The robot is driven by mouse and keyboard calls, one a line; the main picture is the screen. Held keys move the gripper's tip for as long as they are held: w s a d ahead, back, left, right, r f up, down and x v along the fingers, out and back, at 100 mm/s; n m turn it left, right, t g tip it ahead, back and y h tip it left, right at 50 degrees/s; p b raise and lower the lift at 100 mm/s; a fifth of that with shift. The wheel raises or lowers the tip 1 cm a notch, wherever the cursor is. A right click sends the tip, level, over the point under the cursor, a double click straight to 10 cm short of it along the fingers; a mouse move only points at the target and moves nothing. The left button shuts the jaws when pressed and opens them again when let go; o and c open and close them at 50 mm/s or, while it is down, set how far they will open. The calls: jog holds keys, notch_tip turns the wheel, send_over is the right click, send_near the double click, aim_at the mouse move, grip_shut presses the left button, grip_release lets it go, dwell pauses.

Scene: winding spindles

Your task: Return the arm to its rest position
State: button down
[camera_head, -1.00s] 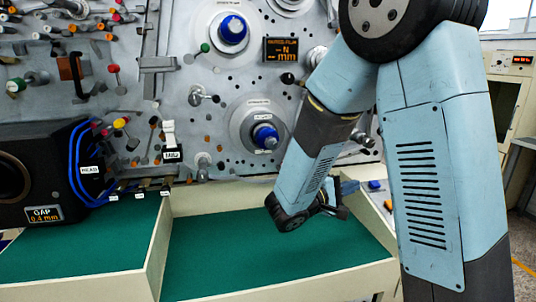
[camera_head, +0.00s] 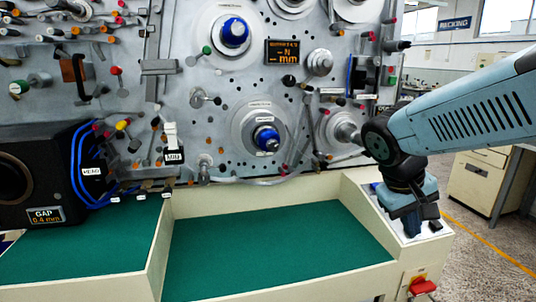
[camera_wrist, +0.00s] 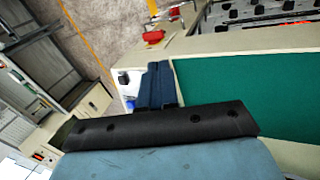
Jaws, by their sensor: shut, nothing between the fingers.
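My gripper (camera_head: 422,218) is at the right of the head view, pointing down over the small white side panel (camera_head: 408,232) right of the green bench. In the wrist view its fingers (camera_wrist: 157,66) are together and hold nothing. My arm reaches in from the right edge, its elbow bent above the panel. I cannot tell how far the fingertips are from the panel.
The grey machine face (camera_head: 220,110) with blue-capped spindles (camera_head: 266,138) stands behind the bench. The green bench top (camera_head: 270,240) is bare. A red switch (camera_head: 422,286) is on the bench front. A cabinet (camera_head: 482,180) stands at the right, with open floor before it.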

jog(key=s+a+r+m+t+y, duration=0.1)
jog(key=s+a+r+t+y, duration=0.1)
jog(key=a+r+t+y, duration=0.2)
jog(key=shift+s+a+r+y, duration=0.3)
jog(key=shift+s+a+r, duration=0.05)
jog(key=shift+r, duration=0.4)
jog(key=shift+a, duration=0.1)
